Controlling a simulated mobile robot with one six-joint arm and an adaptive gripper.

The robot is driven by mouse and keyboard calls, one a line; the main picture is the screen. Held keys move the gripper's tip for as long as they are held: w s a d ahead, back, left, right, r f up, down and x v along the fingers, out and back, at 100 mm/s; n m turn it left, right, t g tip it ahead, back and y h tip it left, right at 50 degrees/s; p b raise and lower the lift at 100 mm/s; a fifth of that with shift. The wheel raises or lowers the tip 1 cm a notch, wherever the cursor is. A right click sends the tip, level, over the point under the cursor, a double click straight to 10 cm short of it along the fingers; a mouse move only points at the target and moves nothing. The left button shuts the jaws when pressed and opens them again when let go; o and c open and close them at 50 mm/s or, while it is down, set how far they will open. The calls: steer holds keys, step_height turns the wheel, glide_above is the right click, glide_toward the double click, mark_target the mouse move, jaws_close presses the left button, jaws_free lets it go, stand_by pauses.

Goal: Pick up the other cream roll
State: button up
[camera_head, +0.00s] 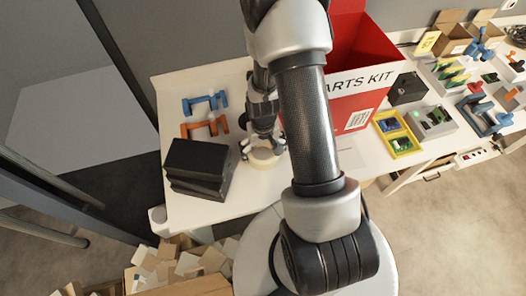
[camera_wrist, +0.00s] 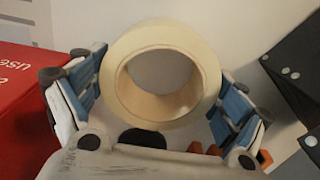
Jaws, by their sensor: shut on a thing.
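The cream roll (camera_head: 264,158) is a thick pale ring at the middle of the white table, just right of the black boxes in the head view. My gripper (camera_head: 262,147) points down over it with a finger on each side. In the wrist view the roll (camera_wrist: 160,36) sits between the two blue-padded fingers (camera_wrist: 160,95), which are shut on it from left and right. The hole of the roll faces the wrist camera. I cannot tell whether the roll touches the table. No second cream roll shows.
A stack of black boxes (camera_head: 197,170) stands close on the left. Orange (camera_head: 205,126) and blue (camera_head: 205,103) parts lie behind it. A red parts kit carton (camera_head: 340,95) stands right, partly behind my arm. Beyond it are a yellow tray (camera_head: 398,134) and several small parts.

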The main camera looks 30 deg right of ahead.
step_height(320, 180, up, 19)
steer(key=p, duration=0.6)
